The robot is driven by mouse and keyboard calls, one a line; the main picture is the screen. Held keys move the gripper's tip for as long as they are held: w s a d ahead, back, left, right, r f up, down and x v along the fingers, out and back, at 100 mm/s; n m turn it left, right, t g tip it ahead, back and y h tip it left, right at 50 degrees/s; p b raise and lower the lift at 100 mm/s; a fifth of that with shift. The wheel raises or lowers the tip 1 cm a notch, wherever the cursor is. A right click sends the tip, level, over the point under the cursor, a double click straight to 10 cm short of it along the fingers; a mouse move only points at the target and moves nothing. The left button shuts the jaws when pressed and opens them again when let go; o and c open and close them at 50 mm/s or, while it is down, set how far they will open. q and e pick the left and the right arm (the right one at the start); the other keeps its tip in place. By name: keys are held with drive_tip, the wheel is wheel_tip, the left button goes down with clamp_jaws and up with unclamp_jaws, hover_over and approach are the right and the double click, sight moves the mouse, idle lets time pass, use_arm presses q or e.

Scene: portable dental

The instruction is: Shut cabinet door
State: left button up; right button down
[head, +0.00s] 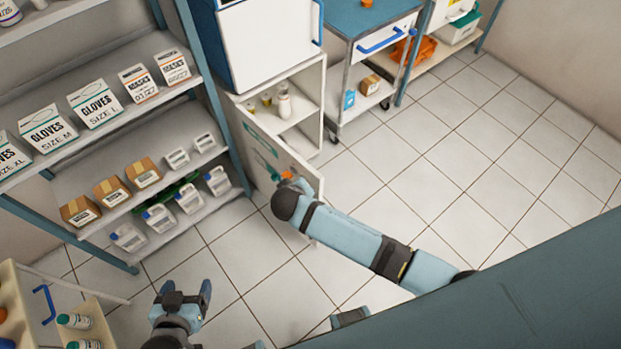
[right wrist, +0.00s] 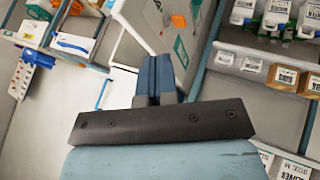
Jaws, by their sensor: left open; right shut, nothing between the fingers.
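The white cabinet (head: 311,82) stands at the back, its shelves showing through the opening. Its door (head: 250,143) stands open, swung out toward me, with green and orange markings on its visible face. The same door shows in the right wrist view (right wrist: 140,18). My right arm reaches across in front of the door; its hand is close beside the door's labelled face. My right gripper (right wrist: 158,72) is shut and empty, pointing toward the door; contact cannot be told. My left gripper (head: 187,292) is open and empty, low over the floor, well apart from the door.
A shelf rack (head: 222,125) with glove and mask boxes and bottles stands left of the door. A blue-topped cart (head: 360,18) stands right of the cabinet. A small shelf with bottles (head: 75,321) is at bottom left. The tiled floor (head: 480,130) to the right is clear.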

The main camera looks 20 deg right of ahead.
sight(312, 178)
drive_tip(key=w+d+f, duration=0.3)
drive_tip(key=w+d+f+p, duration=0.1)
drive_tip(key=w+d+f, duration=0.2)
drive_tip(key=shift+w+f, duration=0.15)
drive_tip(key=shift+f, duration=0.2)
